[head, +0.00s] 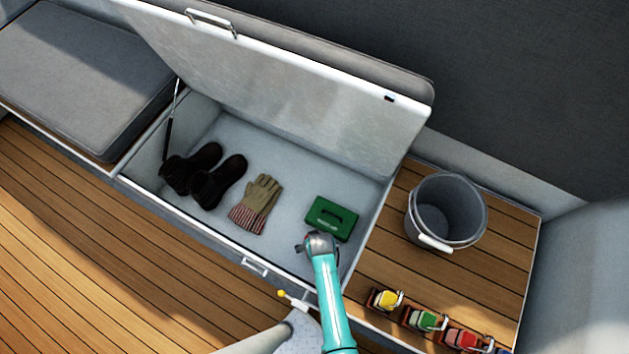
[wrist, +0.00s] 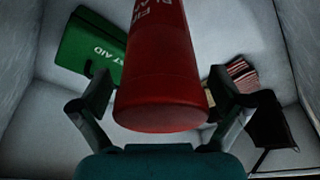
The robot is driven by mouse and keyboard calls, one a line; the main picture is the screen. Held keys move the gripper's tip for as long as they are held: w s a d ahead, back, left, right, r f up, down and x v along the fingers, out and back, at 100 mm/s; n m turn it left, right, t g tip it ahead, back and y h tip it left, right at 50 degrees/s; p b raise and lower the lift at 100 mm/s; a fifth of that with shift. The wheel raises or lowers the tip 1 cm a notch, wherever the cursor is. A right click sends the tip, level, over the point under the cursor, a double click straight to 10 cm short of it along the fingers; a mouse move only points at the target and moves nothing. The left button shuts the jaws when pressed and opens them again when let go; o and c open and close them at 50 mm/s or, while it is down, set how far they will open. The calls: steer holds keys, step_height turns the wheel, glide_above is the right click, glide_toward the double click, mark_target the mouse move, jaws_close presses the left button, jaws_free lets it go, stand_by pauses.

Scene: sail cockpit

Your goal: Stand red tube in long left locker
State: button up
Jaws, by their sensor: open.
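The long locker (head: 285,140) is open, its white lid raised, with a pale bare floor between the things inside. The red tube (wrist: 160,75) with white lettering fills the middle of the wrist view and runs off its top edge. My gripper (wrist: 161,88) is open, with one finger on each side of the tube; I cannot tell whether they touch it. The locker floor shows behind the tube. Whether the tube rests on it is hidden. In the head view my teal arm reaches over the locker's front right, and the tube cannot be made out.
Inside the locker are a green first aid box (head: 331,218), work gloves (head: 257,204) and dark boots (head: 205,176). The box also shows in the wrist view (wrist: 88,45). A grey bucket (head: 446,212) stands on the wooden seat at right, with coloured-handled fittings (head: 425,320) in front.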

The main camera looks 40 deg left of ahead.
steer(key=v, duration=1.2)
steer(key=shift+r, duration=0.15)
steer(key=shift+a, duration=0.1)
